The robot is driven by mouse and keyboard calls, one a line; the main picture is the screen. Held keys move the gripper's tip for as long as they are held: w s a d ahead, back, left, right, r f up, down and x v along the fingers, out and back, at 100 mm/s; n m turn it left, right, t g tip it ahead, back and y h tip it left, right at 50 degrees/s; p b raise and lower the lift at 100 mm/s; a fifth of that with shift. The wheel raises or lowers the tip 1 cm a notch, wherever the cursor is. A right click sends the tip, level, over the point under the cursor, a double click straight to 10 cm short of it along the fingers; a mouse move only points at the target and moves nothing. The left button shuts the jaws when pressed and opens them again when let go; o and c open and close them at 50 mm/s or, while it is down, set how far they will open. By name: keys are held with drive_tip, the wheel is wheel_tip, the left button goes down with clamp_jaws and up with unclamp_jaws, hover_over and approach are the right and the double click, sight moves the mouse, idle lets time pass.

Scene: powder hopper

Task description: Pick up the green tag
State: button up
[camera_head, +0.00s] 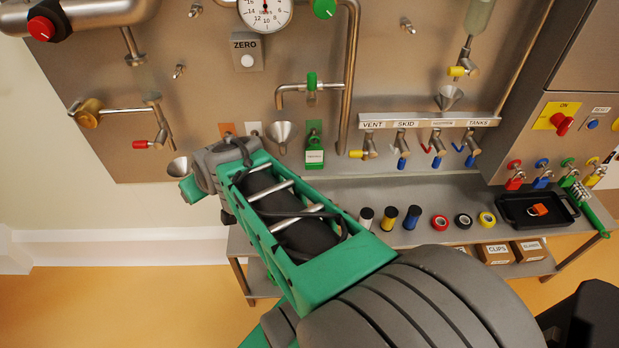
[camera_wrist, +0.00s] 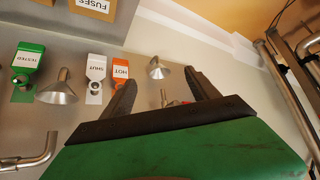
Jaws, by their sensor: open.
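The green tag (camera_head: 314,146) hangs on the steel panel, to the right of a white tag and an orange tag. In the wrist view the green tag (camera_wrist: 27,60) is at the far left, upside down, and reads TESTED. My gripper (camera_wrist: 162,88) is open and empty, its two dark fingers spread toward the panel. The orange HOT tag (camera_wrist: 120,72) is near its left finger; the white SHUT tag (camera_wrist: 96,76) lies between the orange and green tags. In the head view my arm's end is left of the green tag, and its fingertips are hidden.
A metal funnel (camera_wrist: 58,88) sits between the green and white tags; another funnel (camera_wrist: 158,68) is beyond the fingers. A steel pipe (camera_head: 350,80) runs down right of the green tag. A shelf (camera_head: 340,190) with spools and tape rolls lies below.

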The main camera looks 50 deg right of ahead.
drive_tip(key=shift+o, duration=1.3)
drive_tip(key=w+d+f+m+t+h+b, duration=0.2)
drive_tip(key=d+f+b, duration=0.6)
drive_tip(key=d+f, duration=0.3)
drive_tip(key=shift+w+d+f+t+h, duration=0.2)
drive_tip(key=shift+t+h, duration=0.1)
drive_tip(key=shift+t, duration=0.1)
drive_tip(key=m+t+h+b, duration=0.1)
drive_tip(key=m+h+b, duration=0.65)
drive_tip(key=b, duration=0.65)
approach(314, 157)
drive_tip(key=f+n+h, duration=0.2)
drive_tip(key=b+x, duration=0.2)
drive_tip(key=x, duration=0.5)
drive_tip(key=shift+w+a+r, duration=0.15)
drive_tip(key=shift+w, duration=0.1)
drive_tip(key=shift+w+d+r, duration=0.1)
drive_tip(key=shift+w+d, duration=0.15)
drive_tip(key=shift+d, duration=0.05)
drive_tip(key=shift+c, duration=0.4)
drive_tip(key=c, duration=1.4)
